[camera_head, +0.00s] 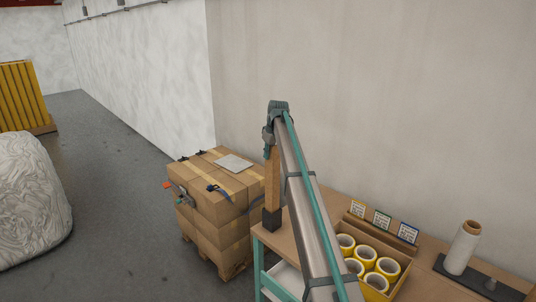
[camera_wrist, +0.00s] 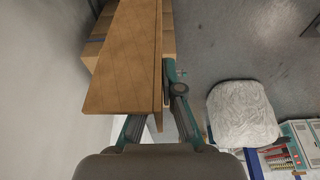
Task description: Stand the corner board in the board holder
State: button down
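The corner board (camera_head: 272,180) is a long brown strip, upright in the head view at the left end of the table. Its lower end meets the dark board holder (camera_head: 271,219); the base inside is hidden. My gripper (camera_head: 269,141) is at the board's upper end. In the wrist view the board (camera_wrist: 125,62) fills the space between the fingers. One teal finger lies along its right edge, and the other is partly hidden behind it. The gripper looks shut on the board.
A strapped carton stack (camera_head: 222,205) on a pallet stands left of the table. The table (camera_head: 440,285) carries a box of yellow tape rolls (camera_head: 388,267), small cards (camera_head: 382,219) and a film roll (camera_head: 463,248). A wall (camera_head: 400,90) rises behind. A wrapped bale (camera_head: 30,200) is far left.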

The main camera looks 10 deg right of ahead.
jog(key=shift+f, duration=0.4)
jog(key=c, duration=1.2)
grip_release()
jog(key=shift+c, duration=0.2)
jog(key=shift+o, duration=0.2)
jog(key=o, duration=0.4)
jog(key=shift+c, duration=0.2)
jog(key=shift+r, duration=0.1)
jog(key=shift+r+p, duration=1.1)
jog(key=shift+r, duration=2.85)
